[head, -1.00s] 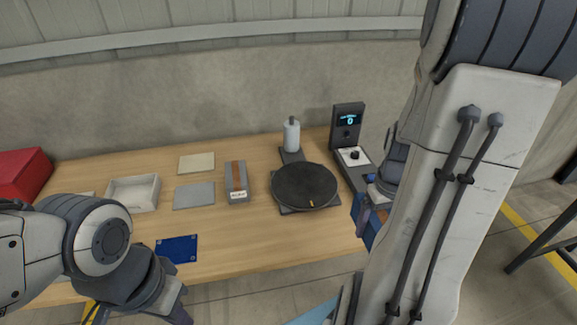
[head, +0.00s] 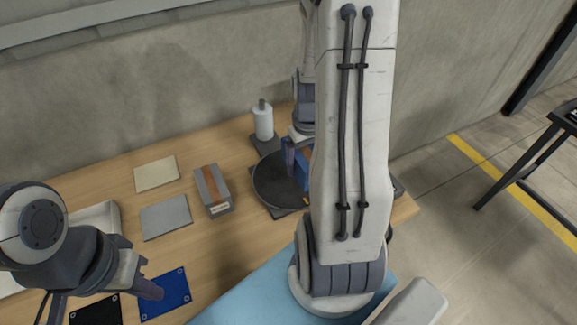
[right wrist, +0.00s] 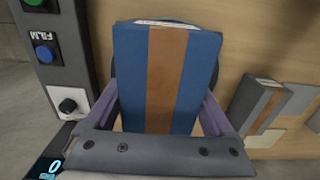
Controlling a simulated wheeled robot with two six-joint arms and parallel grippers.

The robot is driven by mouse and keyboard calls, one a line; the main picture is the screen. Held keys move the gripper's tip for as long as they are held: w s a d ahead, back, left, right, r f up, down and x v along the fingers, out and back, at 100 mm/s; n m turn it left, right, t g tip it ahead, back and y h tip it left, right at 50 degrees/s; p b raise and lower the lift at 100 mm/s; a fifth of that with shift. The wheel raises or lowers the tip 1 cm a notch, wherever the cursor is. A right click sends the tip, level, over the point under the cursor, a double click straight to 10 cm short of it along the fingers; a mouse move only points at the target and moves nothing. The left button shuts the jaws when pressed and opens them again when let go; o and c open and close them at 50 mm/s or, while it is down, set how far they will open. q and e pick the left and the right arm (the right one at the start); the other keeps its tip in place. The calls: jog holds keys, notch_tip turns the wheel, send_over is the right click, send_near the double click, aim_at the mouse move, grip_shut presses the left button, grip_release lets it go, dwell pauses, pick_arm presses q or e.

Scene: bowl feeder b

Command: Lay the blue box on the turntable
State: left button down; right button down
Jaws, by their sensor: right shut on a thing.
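The blue box (head: 301,177), with a brown stripe, is held in my right gripper (head: 292,157) over the turntable (head: 267,183), a dark round disc. My right forearm hides part of the box and the disc's right side. In the right wrist view the blue box (right wrist: 128,75) fills the space between the fingers of my right gripper (right wrist: 162,108), which is shut on it. Whether the box touches the disc cannot be told. My left gripper (head: 140,284) hangs low at the left by the blue mat, apart from the box; its finger gap is unclear.
A grey box (head: 213,188) with a brown stripe stands left of the turntable. A white bottle (head: 263,122) is behind it. Flat cream (head: 157,173) and grey (head: 166,218) plates lie further left. A control post (right wrist: 48,62) with buttons stands close beside the held box.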

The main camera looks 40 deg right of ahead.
jog(key=w+f, duration=0.2)
jog(key=w, duration=0.1)
jog(key=w+f, duration=0.1)
jog(key=w, duration=0.1)
jog(key=shift+w+a+p, duration=0.1)
jog(key=shift+p, duration=0.2)
jog(key=shift+w+f, duration=0.1)
jog(key=shift+f, duration=2.05)
jog(key=shift+f, duration=0.1)
grip_release()
jog(key=shift+f, duration=0.1)
notch_tip(320, 180, up, 12)
jog(key=shift+r, duration=0.25)
jog(key=s+a+r+n, duration=0.1)
jog(key=a+r+n, duration=0.15)
jog(key=a, duration=0.75)
jog(key=s+a+r+n, duration=0.1)
jog(key=a+r+n, duration=0.15)
jog(key=a, duration=0.65)
jog(key=s+a+r+n+y, duration=0.1)
jog(key=s+a+n, duration=0.4)
jog(key=s+a, duration=0.7)
jog(key=shift+s+r, duration=0.7)
jog(key=shift+s, duration=0.5)
